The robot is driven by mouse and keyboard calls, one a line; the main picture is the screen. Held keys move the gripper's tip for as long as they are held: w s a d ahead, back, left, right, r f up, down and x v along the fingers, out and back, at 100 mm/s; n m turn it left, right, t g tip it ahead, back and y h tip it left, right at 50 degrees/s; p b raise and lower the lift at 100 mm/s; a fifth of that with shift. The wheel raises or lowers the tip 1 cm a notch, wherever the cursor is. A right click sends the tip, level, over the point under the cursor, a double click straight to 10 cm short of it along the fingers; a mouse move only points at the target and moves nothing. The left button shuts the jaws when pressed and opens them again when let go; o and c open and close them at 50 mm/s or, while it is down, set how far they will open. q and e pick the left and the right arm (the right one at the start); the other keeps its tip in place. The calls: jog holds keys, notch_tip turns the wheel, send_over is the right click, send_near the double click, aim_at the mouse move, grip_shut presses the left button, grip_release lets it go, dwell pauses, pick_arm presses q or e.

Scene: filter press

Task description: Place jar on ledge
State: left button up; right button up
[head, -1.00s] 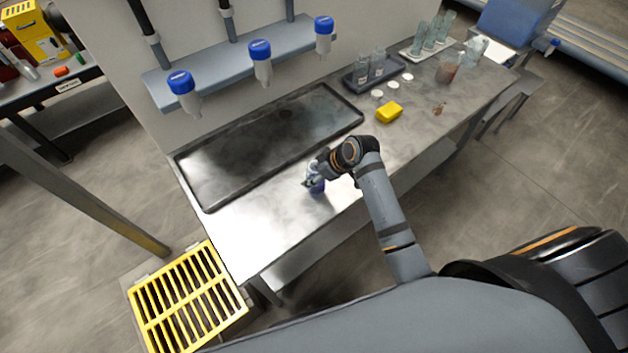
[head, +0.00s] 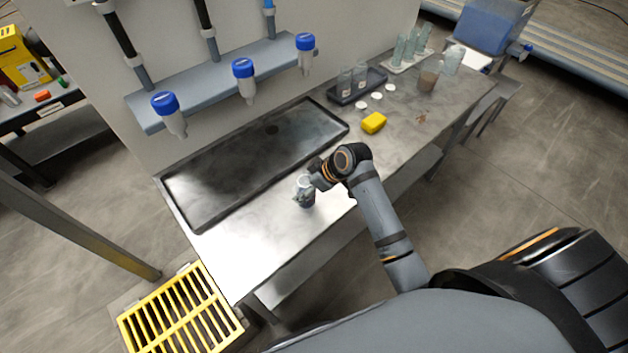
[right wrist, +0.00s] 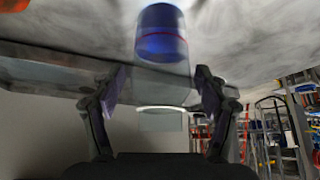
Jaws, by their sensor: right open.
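A clear jar (head: 306,199) with blue contents and a pale rim stands on the steel bench (head: 240,245), near its front edge. My right gripper (head: 311,184) is at the jar from the right. In the right wrist view the jar (right wrist: 161,38) lies ahead between the spread fingers of the gripper (right wrist: 160,86), with its blue part at the top of the picture. The fingers are open; whether either touches the glass I cannot tell. My left gripper is not in view.
A dark shallow tray (head: 225,170) lies along the bench behind the jar. A yellow grated box (head: 180,315) is on the floor.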

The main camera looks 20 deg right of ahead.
jog(key=v, duration=1)
jog(key=shift+s, duration=0.1)
jog(key=s+d+f+m+g+h, duration=0.1)
jog(key=s+d+f+m+h, duration=0.3)
jog(key=s, duration=0.3)
jog(key=s+d+f+m+h, duration=0.1)
jog(key=s+f+m, duration=0.35)
jog(key=s, duration=0.35)
notch_tip(320, 180, down, 25)
jog(key=s+d+g, duration=0.1)
jog(key=s+d, duration=0.1)
jog(key=d, duration=0.1)
jog(key=s+f+g, duration=0.1)
jog(key=s+f, duration=1.6)
jog(key=s, duration=0.2)
jog(key=shift+d+g, duration=0.3)
jog(key=shift+d, duration=0.05)
